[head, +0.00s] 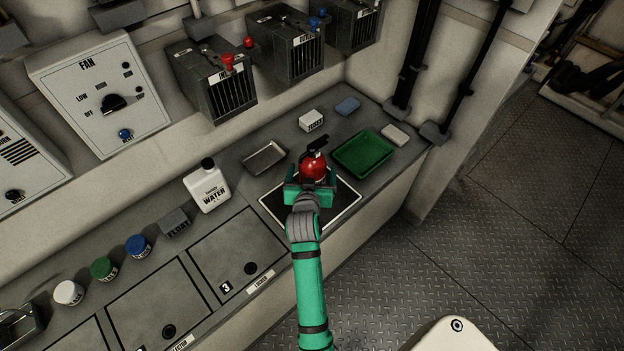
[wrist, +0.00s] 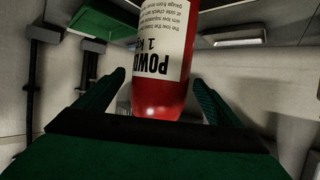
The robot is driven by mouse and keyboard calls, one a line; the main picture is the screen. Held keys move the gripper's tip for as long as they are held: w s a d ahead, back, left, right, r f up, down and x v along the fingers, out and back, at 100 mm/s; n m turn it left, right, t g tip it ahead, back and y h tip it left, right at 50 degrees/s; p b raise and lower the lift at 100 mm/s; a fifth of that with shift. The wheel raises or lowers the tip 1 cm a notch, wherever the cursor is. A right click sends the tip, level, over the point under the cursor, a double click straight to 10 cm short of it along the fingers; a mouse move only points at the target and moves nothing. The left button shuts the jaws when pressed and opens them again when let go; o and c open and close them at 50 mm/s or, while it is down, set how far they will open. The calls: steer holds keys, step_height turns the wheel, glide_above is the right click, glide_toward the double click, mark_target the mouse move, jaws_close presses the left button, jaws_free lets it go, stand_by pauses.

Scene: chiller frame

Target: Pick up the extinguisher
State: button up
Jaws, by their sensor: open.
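The red extinguisher (head: 314,166) with a black handle on top stands upright on the counter, over or just behind the dark square mat (head: 345,199). My gripper (head: 311,187) is at its near side. In the wrist view the extinguisher (wrist: 162,75) shows its white label with black print, upside down, between the two green fingers of my gripper (wrist: 152,100). The fingers are open, with a gap on each side of the red body. The foot of the extinguisher is hidden behind my gripper in the head view.
A green tray (head: 363,153) lies close on the right and a metal tray (head: 264,158) on the left. A white fuses box (head: 311,121) stands behind. A white water bottle (head: 207,187) stands further left. Fan and vent boxes hang on the wall above.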

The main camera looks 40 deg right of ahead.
steer(key=shift+x, duration=0.85)
steer(key=c, duration=2.1)
steer(key=shift+r, duration=0.25)
steer(key=shift+c, duration=0.3)
steer(key=shift+r, duration=0.1)
